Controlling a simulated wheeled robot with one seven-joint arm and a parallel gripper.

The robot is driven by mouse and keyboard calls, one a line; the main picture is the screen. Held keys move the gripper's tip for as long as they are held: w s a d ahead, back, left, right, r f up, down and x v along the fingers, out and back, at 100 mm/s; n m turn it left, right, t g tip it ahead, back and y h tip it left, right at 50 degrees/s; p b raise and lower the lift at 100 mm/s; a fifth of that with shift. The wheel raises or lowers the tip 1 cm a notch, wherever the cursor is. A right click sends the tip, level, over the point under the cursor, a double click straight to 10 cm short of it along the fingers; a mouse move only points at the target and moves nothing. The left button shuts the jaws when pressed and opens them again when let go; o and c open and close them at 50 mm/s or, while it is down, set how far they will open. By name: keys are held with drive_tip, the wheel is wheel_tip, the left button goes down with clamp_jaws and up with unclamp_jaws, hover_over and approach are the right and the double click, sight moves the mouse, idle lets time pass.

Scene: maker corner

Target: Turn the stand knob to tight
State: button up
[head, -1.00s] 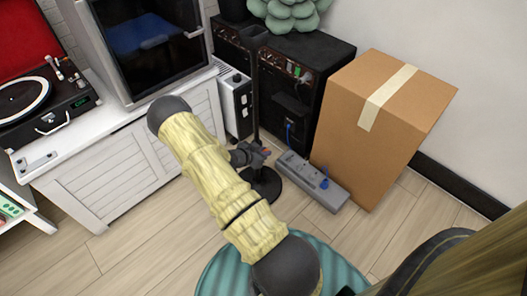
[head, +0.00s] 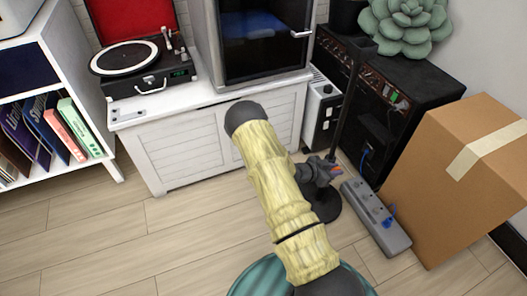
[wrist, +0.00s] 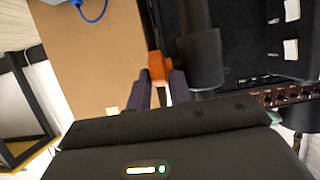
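The stand is a thin black pole (head: 346,115) on a round black base (head: 326,205), in front of the black amplifiers. It also shows as a dark thick shaft in the wrist view (wrist: 200,60). The stand knob is orange (wrist: 158,66) and sits just left of the shaft in the wrist view. My gripper (wrist: 161,82) has its two dark fingers on either side of the knob, with the knob's near end between the tips. In the head view my gripper (head: 326,171) is low beside the pole. The knob's tightness cannot be read.
A grey power strip (head: 377,215) lies on the floor right of the stand. A cardboard box (head: 455,190) stands farther right and black amplifiers (head: 395,120) stand behind. A white cabinet (head: 215,150) is at the back left. The floor at front left is clear.

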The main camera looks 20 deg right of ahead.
drive_tip(key=shift+a+f+h+b, duration=0.2)
drive_tip(key=shift+h+b, duration=0.85)
drive_tip(key=shift+b, duration=0.8)
drive_tip(key=shift+a+f+h+b, duration=0.1)
drive_tip(key=shift+f+h+b, duration=0.2)
drive_tip(key=shift+h+b, duration=1.15)
drive_tip(key=shift+t+y+b, duration=0.3)
drive_tip(key=shift+b, duration=0.35)
drive_tip(key=s+a+p, duration=0.1)
drive_tip(key=a+p, duration=0.7)
drive_tip(key=a, duration=1)
drive_tip(key=w+a+r+n+t+y+p, duration=0.2)
drive_tip(key=w+a+r+n+y, duration=0.1)
drive_tip(key=r+y, duration=0.3)
drive_tip(key=w+a+r+n+t+y+p, duration=0.2)
drive_tip(key=w+a+r+n+y+p, duration=0.1)
drive_tip(key=r, duration=0.5)
drive_tip(key=shift+w+a+r+y, duration=0.2)
drive_tip(key=shift+w+a+y, duration=0.35)
drive_tip(key=shift+w+y, duration=0.95)
drive_tip(key=shift+s, duration=0.15)
